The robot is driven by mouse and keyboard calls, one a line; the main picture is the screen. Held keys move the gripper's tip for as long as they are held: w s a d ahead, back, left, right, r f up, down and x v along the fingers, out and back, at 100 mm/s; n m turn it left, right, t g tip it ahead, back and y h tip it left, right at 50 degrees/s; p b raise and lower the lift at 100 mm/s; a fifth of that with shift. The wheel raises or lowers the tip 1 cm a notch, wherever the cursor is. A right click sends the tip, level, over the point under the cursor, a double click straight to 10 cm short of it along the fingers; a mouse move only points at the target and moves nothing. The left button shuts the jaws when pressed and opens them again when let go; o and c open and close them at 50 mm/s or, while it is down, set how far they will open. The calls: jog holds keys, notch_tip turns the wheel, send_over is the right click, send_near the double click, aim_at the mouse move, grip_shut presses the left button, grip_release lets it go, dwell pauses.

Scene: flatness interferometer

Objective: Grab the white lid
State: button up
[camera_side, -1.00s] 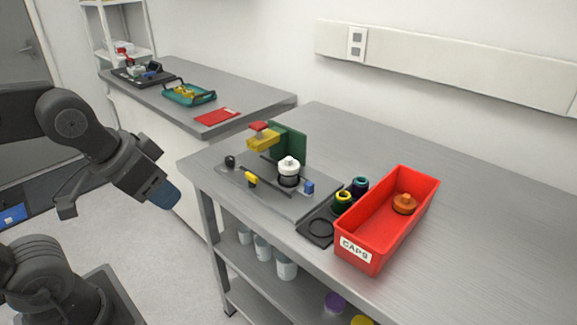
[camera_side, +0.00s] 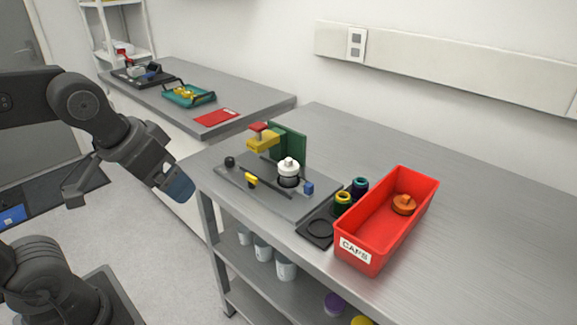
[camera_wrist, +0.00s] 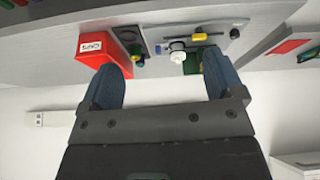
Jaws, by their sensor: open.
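The white lid (camera_side: 289,165) sits on top of a dark round body on the grey plate (camera_side: 233,184) of the fixture, on the near bench. In the wrist view the white lid (camera_wrist: 177,46) shows beyond my fingers, between their tips. My gripper (camera_side: 180,186) is at the left end of the bench, apart from the lid and to its left. In the wrist view my gripper (camera_wrist: 162,72) has its two blue fingers spread with nothing between them.
A red bin (camera_side: 372,243) labelled CAPS holds an orange cap (camera_side: 403,204). A yellow block (camera_side: 263,143) and a green upright panel (camera_side: 289,142) stand behind the lid. The bench's right side is clear.

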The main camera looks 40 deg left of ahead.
jog(key=w+r+n+g, duration=0.2)
jog(key=w+r+n, duration=0.25)
jog(key=w, duration=0.45)
jog(key=n+g, duration=0.3)
jog(key=n, duration=1)
send_over(287, 158)
notch_tip(287, 158, down, 6)
jog(key=shift+m, duration=0.25)
notch_tip(287, 158, down, 14)
jog(key=shift+a+r, duration=0.1)
jog(key=shift+r, duration=0.15)
jog(key=shift+c, duration=0.5)
jog(key=c, duration=0.9)
